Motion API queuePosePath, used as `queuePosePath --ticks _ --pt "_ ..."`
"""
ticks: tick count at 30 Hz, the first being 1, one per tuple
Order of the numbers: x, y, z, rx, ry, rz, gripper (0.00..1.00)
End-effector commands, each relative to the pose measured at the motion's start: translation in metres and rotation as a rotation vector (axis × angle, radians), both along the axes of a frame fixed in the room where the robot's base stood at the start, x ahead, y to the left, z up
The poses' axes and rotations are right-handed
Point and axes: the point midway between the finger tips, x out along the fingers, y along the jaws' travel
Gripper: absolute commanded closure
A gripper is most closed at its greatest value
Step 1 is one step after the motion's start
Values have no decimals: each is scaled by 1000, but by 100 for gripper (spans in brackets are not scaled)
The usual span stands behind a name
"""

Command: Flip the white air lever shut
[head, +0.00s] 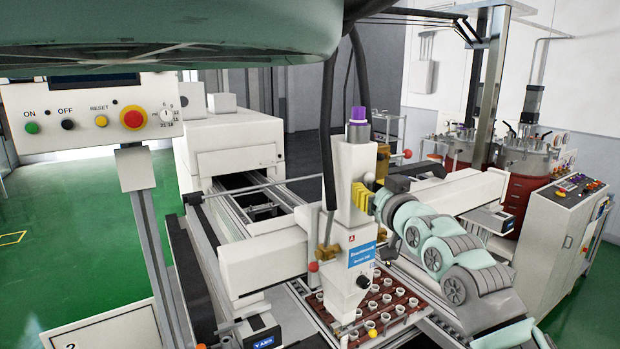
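My arm reaches in from the lower right to the tall white dispensing head (352,185). My gripper (380,203) is at the right side of this head, beside a yellow block (360,196). The fingers are small and partly hidden by my own wrist, so I cannot tell whether they are open or touching anything. I cannot make out the white air lever; it may be hidden behind my gripper or blend into the white housing.
A red-brown tray (400,297) of white cups lies below the head. A control panel (90,112) stands at left, and a white gantry beam (262,262) crosses the conveyor. Red tanks (523,185) and a white console (565,235) stand at right. Green floor is open at left.

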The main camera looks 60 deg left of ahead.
Motion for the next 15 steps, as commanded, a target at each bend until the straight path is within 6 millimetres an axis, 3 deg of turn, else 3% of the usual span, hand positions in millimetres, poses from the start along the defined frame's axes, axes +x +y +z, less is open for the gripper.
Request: queuePosePath --ticks 5,15 --pt "0 0 0 0 0 0 100" --pt "0 0 0 1 0 -1 100"
